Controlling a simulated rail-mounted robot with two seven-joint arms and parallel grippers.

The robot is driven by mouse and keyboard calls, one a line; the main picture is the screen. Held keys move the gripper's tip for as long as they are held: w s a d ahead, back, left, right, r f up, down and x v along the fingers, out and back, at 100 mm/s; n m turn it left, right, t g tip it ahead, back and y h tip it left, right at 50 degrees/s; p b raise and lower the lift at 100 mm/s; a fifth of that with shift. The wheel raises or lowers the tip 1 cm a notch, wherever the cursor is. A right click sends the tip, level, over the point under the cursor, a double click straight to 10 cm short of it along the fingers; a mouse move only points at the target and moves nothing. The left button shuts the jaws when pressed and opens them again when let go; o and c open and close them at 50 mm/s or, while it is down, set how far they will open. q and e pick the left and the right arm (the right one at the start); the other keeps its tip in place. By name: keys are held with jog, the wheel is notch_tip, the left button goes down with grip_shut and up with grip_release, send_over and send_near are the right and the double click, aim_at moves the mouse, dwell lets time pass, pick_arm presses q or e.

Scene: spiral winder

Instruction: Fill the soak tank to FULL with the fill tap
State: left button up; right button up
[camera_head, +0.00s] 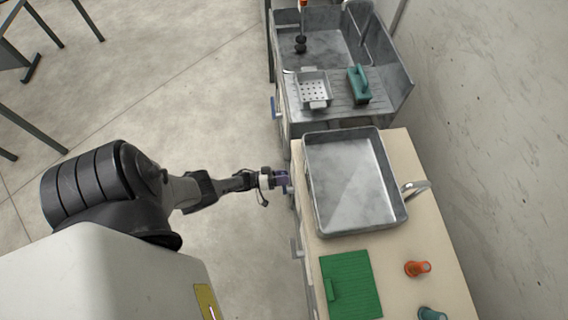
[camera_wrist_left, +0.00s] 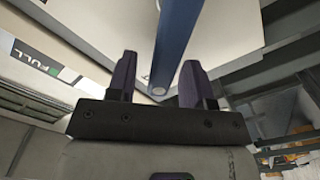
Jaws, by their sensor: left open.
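The soak tank (camera_head: 312,190) appears to be the grey rectangular basin on the beige counter, with a pale, shiny surface inside. A curved metal spout (camera_head: 416,187) stands at its right side. My left gripper (camera_head: 286,181) is at the counter's left edge, beside the tank. In the left wrist view my left gripper (camera_wrist_left: 158,70) is open, its two dark fingers on either side of a blue bar (camera_wrist_left: 178,40). I cannot tell whether they touch the bar or whether it is the fill tap's handle. A FULL label (camera_wrist_left: 38,62) with a green mark shows at left.
Beyond the tank is a grey sink (camera_head: 400,75) with a perforated tray (camera_head: 313,88) and a teal handled tool (camera_head: 358,84). A green mat (camera_head: 355,285), an orange item (camera_head: 417,268) and a teal item (camera_head: 431,314) lie on the near counter.

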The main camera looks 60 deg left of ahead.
pick_arm(q)
jog(key=shift+w+d, duration=0.1)
jog(key=shift+w, duration=0.1)
jog(key=shift+c, duration=0.2)
grip_shut()
dwell(0.4)
